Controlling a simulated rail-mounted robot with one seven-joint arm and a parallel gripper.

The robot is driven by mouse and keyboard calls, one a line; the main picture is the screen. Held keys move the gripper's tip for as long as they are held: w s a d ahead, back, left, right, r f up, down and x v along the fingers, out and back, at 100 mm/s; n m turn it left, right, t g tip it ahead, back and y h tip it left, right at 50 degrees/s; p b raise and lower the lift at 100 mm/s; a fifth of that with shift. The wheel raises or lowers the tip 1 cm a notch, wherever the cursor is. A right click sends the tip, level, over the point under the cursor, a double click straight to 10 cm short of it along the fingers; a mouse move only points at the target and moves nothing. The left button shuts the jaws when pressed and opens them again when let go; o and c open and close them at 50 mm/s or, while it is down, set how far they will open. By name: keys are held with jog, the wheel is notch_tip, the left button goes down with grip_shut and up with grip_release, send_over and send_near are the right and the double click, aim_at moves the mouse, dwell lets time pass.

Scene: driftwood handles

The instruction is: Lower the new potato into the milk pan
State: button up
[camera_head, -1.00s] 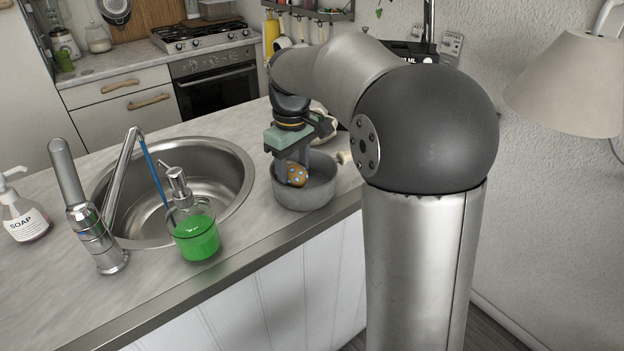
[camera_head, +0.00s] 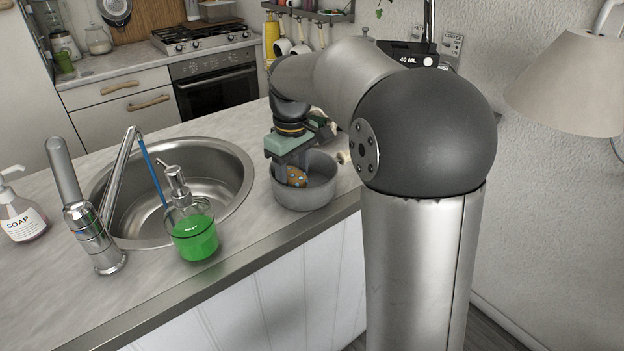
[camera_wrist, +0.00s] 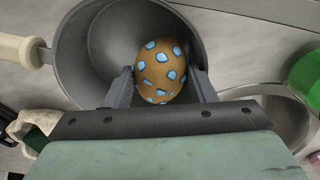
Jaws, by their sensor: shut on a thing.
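The new potato (camera_wrist: 161,71) is brown with blue patches. My gripper (camera_head: 290,172) is shut on it, one finger on each side, as the wrist view also shows. The milk pan (camera_head: 316,197) is a grey round pan on the counter with a cream handle, which shows at the left of the wrist view (camera_wrist: 22,50). The potato (camera_head: 297,177) is inside the pan's rim, low between my fingers. Whether it touches the pan's floor I cannot tell.
A soap dispenser with green liquid (camera_head: 194,236) stands left of the pan, by the sink (camera_head: 236,190). A tap (camera_head: 92,235) and a second soap bottle (camera_head: 20,215) stand further left. A cloth-like item (camera_wrist: 35,122) lies near the pan handle.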

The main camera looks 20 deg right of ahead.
jog(key=shift+f, duration=0.1)
jog(key=o, duration=1.1)
notch_tip(320, 180, up, 18)
jog(key=f+p, duration=0.1)
jog(key=p, duration=0.1)
jog(key=s+f+m, duration=0.2)
jog(key=s+f, duration=0.5)
jog(key=s, duration=0.1)
jog(key=s+a+f+m+p, duration=0.1)
jog(key=s+f+m, duration=0.1)
jog(key=s+f, duration=0.6)
jog(key=s+a+f+m, duration=0.1)
jog(key=s+f, duration=0.6)
jog(key=s, duration=0.3)
jog(key=shift+a+f+m+p, duration=0.2)
jog(key=shift+m+p, duration=0.1)
jog(key=shift+m, duration=0.1)
